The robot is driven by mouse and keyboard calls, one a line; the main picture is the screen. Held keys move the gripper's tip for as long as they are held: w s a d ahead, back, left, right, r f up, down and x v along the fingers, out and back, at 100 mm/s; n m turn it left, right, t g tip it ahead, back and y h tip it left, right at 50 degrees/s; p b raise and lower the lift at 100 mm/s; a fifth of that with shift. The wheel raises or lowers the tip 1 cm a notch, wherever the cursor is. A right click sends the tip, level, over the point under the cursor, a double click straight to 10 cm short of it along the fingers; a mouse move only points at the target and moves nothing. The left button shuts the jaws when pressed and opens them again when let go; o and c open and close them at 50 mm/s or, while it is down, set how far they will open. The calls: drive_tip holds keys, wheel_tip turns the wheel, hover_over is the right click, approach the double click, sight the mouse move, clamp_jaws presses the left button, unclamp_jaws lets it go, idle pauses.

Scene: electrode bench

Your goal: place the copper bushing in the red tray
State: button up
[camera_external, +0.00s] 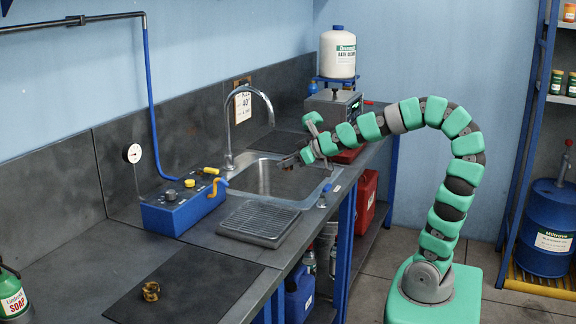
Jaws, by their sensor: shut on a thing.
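My gripper (293,161) is over the right side of the sink, with its fingers pointing left. It is shut on a small dark brownish thing, which I take to be the copper bushing (287,165); its shape is hard to make out at this size. The red tray (350,155) lies on the bench right of the sink, behind my arm. My arm hides much of it, so I cannot see its inside well.
A yellowish brass-coloured ring (151,291) sits on the dark mat (200,287) in front. The sink (262,178) has a tall curved faucet (270,105). A blue control box (180,207), a ribbed drain rack (260,222) and a scale-like device (333,106) stand nearby.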

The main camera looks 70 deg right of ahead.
drive_tip(key=s+d+m+h, duration=0.2)
drive_tip(key=s+d, duration=0.1)
drive_tip(key=d, duration=1)
drive_tip(key=s+d+m+h, duration=0.2)
drive_tip(key=s+d, duration=0.1)
drive_tip(key=d, duration=0.9)
drive_tip(key=s+d+f, duration=0.1)
drive_tip(key=s+d, duration=0.2)
drive_tip(key=d, duration=0.1)
drive_tip(key=s+d+f+m+h, duration=0.1)
drive_tip(key=s+d+f, duration=0.1)
drive_tip(key=s+d, duration=0.1)
drive_tip(key=s+d+f+h+p, duration=0.1)
drive_tip(key=s+d, duration=0.2)
drive_tip(key=d, duration=0.2)
drive_tip(key=shift+s+f+m+g, duration=0.2)
drive_tip(key=shift+s+m+g, duration=0.1)
drive_tip(key=shift+m+g, duration=0.1)
drive_tip(key=shift+f, duration=0.3)
drive_tip(key=shift+w+d+f, duration=0.15)
drive_tip(key=shift+w+d, duration=0.05)
drive_tip(key=w+d, duration=0.3)
drive_tip(key=w+d+f+b, duration=0.1)
drive_tip(key=w+d, duration=0.2)
drive_tip(key=d, duration=0.1)
drive_tip(key=w+d+b, duration=0.1)
drive_tip(key=w+d, duration=0.3)
drive_tip(key=shift+w+d+f, duration=0.1)
drive_tip(key=shift+d+f, duration=0.15)
